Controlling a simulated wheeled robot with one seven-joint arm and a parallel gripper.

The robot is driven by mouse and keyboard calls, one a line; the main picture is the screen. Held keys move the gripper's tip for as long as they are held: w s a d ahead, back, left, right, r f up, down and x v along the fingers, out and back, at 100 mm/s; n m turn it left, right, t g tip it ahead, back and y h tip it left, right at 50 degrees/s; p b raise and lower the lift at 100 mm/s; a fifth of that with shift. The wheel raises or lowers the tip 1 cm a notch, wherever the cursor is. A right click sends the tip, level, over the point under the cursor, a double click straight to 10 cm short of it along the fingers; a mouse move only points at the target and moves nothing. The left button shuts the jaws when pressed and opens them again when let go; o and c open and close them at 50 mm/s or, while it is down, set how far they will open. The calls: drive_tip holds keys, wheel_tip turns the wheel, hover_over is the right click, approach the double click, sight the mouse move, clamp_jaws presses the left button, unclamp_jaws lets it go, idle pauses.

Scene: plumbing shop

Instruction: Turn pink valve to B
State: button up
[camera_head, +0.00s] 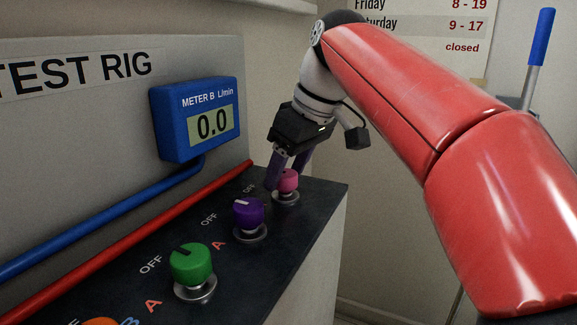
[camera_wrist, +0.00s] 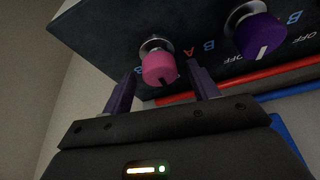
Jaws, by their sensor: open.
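The pink valve (camera_head: 289,181) is the farthest knob on the dark panel in the head view. It also shows in the wrist view (camera_wrist: 157,66), between and slightly beyond my fingertips. Its dark mark points toward the wall side, where its OFF label (camera_head: 249,188) is. My gripper (camera_head: 287,171) is open and empty at the valve, one finger to each side in the wrist view (camera_wrist: 162,79). I cannot tell whether either finger touches it.
The purple knob (camera_head: 248,212) and green knob (camera_head: 190,262) stand nearer on the panel (camera_head: 285,240), with part of an orange knob (camera_head: 101,322). Red pipe (camera_head: 150,227) and blue pipe (camera_head: 100,228) run along the wall. The blue meter (camera_head: 178,140) reads 0.0.

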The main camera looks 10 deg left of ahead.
drive_tip(key=shift+c, duration=0.5)
drive_tip(key=c, duration=0.9)
drive_tip(key=shift+m, duration=0.3)
drive_tip(key=m+t, duration=0.1)
drive_tip(key=m, duration=0.1)
drive_tip(key=m+h, duration=0.1)
drive_tip(key=m, duration=0.2)
drive_tip(key=shift+s+a+t+h, duration=0.1)
drive_tip(key=shift+s+t+h, duration=0.05)
drive_tip(key=shift+t+h, duration=0.2)
drive_tip(key=m+h, duration=0.1)
drive_tip(key=m, duration=0.2)
drive_tip(key=m+t+h, duration=0.1)
drive_tip(key=m, duration=0.2)
drive_tip(key=shift+a, duration=0.15)
drive_tip(key=o, duration=1)
